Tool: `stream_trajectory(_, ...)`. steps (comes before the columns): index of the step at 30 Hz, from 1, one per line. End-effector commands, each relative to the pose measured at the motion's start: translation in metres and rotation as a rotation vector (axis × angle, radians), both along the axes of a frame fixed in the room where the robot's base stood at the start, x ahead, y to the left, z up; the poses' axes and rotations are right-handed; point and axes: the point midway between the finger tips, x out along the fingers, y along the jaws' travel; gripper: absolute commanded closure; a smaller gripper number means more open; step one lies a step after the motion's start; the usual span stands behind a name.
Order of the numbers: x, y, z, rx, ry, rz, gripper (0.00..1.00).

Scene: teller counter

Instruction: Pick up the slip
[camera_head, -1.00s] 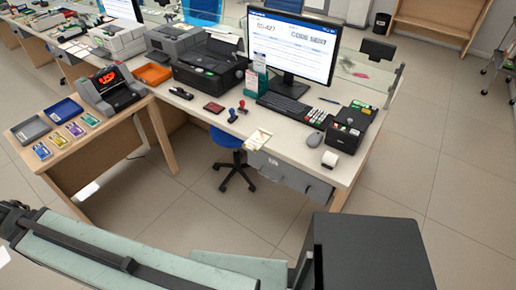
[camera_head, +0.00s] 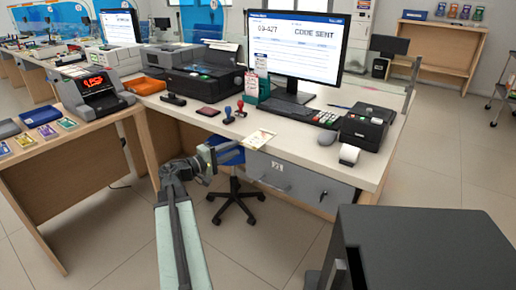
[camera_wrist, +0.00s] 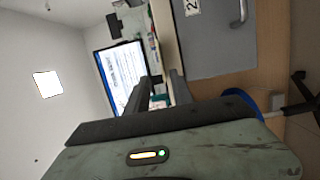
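A pale paper slip (camera_head: 258,139) with a yellowish part lies at the front edge of the white counter (camera_head: 305,157), its near end at or slightly over the edge. My gripper (camera_head: 226,152) is in front of the counter, left of the slip and apart from it. In the wrist view my gripper (camera_wrist: 163,90) shows two dark fingers with a gap between them and nothing held. The slip cannot be made out in the wrist view. Another small white paper (camera_head: 349,154) sticks out of the black receipt printer (camera_head: 367,127) at the right.
Stamps (camera_head: 240,108), a dark red booklet (camera_head: 207,111), a keyboard (camera_head: 297,112) and a monitor (camera_head: 297,50) stand behind the slip. A grey drawer unit (camera_head: 300,183) is under the counter. A blue office chair (camera_head: 236,192) stands below my gripper. A side desk (camera_head: 75,165) is at the left.

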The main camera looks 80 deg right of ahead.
Motion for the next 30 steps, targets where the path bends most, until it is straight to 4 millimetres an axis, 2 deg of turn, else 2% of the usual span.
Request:
stream_trajectory(6, -0.016, -0.018, 0.0, 0.001, -0.001, -0.002, 0.72)
stream_trajectory(11, -0.02, -0.022, -0.001, 0.002, -0.003, -0.002, 0.72)
stream_trajectory(19, -0.049, -0.054, -0.004, 0.002, -0.003, -0.003, 0.72)
stream_trajectory(26, -0.052, -0.056, -0.004, 0.002, -0.003, -0.001, 0.72)
stream_trajectory(29, -0.052, -0.056, -0.004, 0.002, -0.003, -0.001, 1.0)
stream_trajectory(30, -0.052, -0.056, -0.004, 0.002, -0.003, -0.001, 1.0)
